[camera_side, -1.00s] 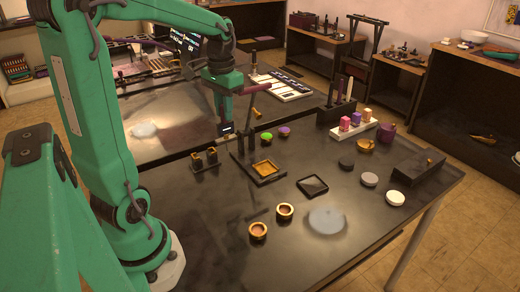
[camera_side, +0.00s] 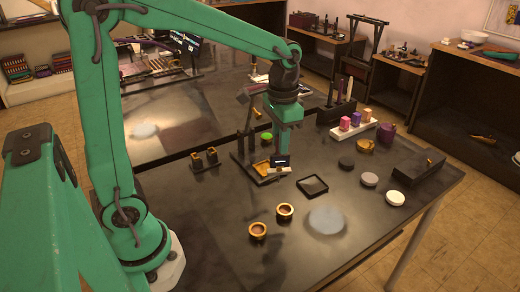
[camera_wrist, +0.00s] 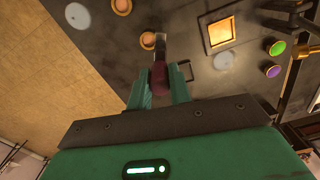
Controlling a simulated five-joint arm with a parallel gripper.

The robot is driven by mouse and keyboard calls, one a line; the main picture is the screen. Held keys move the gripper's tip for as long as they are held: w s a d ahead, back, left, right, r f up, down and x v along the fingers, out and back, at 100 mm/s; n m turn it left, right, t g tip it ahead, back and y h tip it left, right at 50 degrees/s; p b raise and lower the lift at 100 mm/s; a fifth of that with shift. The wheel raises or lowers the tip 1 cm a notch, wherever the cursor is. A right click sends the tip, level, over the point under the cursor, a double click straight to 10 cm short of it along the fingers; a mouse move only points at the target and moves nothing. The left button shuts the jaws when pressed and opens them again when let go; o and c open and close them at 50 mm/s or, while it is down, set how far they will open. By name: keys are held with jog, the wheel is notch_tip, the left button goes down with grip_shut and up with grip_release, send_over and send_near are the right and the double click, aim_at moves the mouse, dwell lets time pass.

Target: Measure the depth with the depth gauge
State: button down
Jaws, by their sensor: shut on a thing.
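My gripper (camera_side: 284,153) hangs above the table, in front of the gold-floored square tray (camera_side: 249,172). It is shut on a dark piece with a small pale display and a light lower part, which looks like the depth gauge (camera_side: 281,161). In the wrist view, the gauge (camera_wrist: 160,77) shows as a maroon body with a narrow stem between the two green fingers. The tray's gold floor also shows in the wrist view (camera_wrist: 220,33), right of the gauge. My gripper hides part of the tray in the side view. I cannot tell whether the gauge touches anything.
A black square frame (camera_side: 312,186) lies right of the tray. Two gold rings (camera_side: 257,231) (camera_side: 285,211) and a pale round patch (camera_side: 326,221) are nearer.

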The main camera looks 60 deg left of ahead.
jog(key=d, duration=0.3)
jog(key=shift+w+d+f+m, duration=0.1)
jog(key=shift+d+f+m, duration=0.1)
jog(key=shift+m, duration=0.2)
jog(key=shift+f, duration=0.15)
jog(key=shift+f, duration=2.8)
jog(key=shift+f, duration=2.15)
jog(key=shift+r, duration=0.15)
jog(key=shift+r, duration=2.95)
